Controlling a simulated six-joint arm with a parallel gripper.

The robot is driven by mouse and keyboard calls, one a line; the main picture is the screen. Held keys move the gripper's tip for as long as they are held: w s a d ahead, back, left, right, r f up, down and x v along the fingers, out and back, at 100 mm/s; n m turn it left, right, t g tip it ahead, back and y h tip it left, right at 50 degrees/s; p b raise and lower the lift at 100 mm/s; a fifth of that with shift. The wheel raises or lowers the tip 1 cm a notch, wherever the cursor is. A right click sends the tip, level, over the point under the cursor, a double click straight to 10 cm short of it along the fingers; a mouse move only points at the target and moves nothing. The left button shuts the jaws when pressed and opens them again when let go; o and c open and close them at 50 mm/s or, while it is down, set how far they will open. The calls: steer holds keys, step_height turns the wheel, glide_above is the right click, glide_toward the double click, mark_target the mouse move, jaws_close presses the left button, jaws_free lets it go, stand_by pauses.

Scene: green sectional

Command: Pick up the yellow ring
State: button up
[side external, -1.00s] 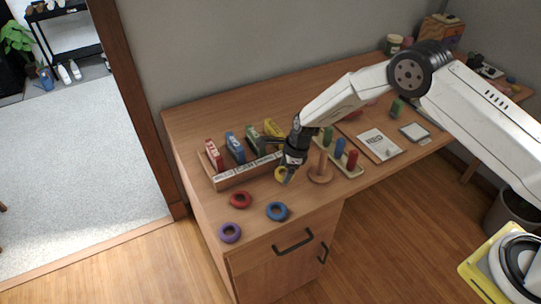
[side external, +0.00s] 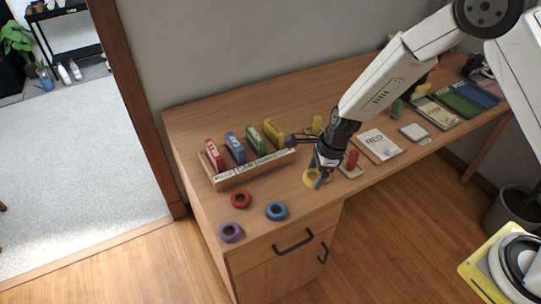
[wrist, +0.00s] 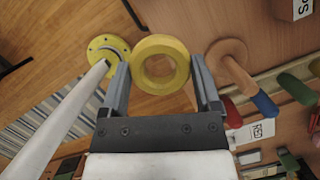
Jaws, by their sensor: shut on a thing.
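My gripper (side external: 321,180) is shut on the yellow ring (side external: 308,179) near the front of the wooden desk (side external: 200,126). In the wrist view the yellow ring (wrist: 160,44) sits between the two fingertips (wrist: 162,72), its hole facing the camera. In the side view my gripper hides part of the ring. The wooden peg stand (wrist: 229,56) is beside the right finger in the wrist view, with its peg pointing away from the round base. The arm hides it in the side view.
Red (side external: 241,200), blue (side external: 277,211) and purple (side external: 230,233) rings lie at the desk's front left. A wooden rack (side external: 224,178) holding coloured blocks stands behind them. A tray with coloured pegs, including a red one (side external: 352,159), is right of my gripper.

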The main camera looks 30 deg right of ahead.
steer(key=shift+s+d+r, duration=0.15)
steer(key=shift+s+r, duration=0.15)
steer(key=shift+s, duration=0.35)
steer(key=shift+s+d+r, duration=0.1)
steer(key=shift+s+r, duration=0.2)
steer(key=shift+s, duration=0.35)
steer(key=shift+w, duration=0.1)
steer(key=w+d+m, duration=0.1)
steer(key=w+d, duration=0.2)
steer(key=w+d+r+m, duration=0.1)
steer(key=w+d+m, duration=0.1)
steer(key=w+d, duration=0.1)
steer(key=w+d+r+m+t+h, duration=0.1)
steer(key=w+d, duration=0.2)
steer(key=w, duration=0.1)
steer(key=shift+w+d+r+m, duration=0.1)
steer(key=shift+w+r+m, duration=0.15)
steer(key=shift+m, duration=0.15)
steer(key=shift+f, duration=0.4)
